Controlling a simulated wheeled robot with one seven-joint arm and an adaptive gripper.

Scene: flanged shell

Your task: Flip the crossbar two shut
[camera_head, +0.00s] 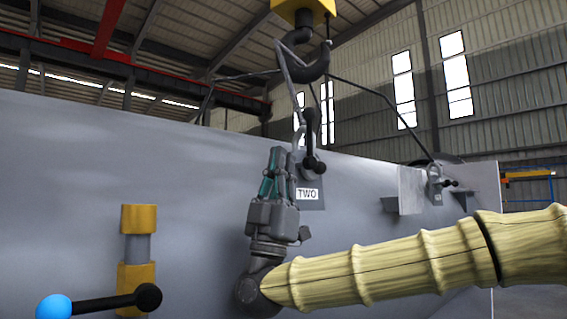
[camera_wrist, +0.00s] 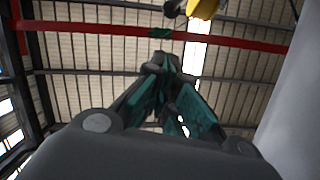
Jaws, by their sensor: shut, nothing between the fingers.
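The plate marked TWO (camera_head: 309,195) is fixed on the grey shell wall. Just above the label, a dark crossbar with rounded ends (camera_head: 312,145) stands roughly upright beside the sling line. My gripper (camera_head: 278,152) points up, just left of the crossbar and the label, with its fingers together and empty. In the head view it looks apart from the bar, but the depth between them is hard to judge. The wrist view shows the closed fingertips (camera_wrist: 163,62) against the roof; I cannot make out the crossbar there.
A dark crane hook (camera_head: 305,65) hangs above, with sling lines running down to the shell (camera_head: 90,170). A second shackle (camera_head: 437,180) sits farther right. At lower left is a lever with a blue ball (camera_head: 54,307) beside a yellow-banded post (camera_head: 138,218).

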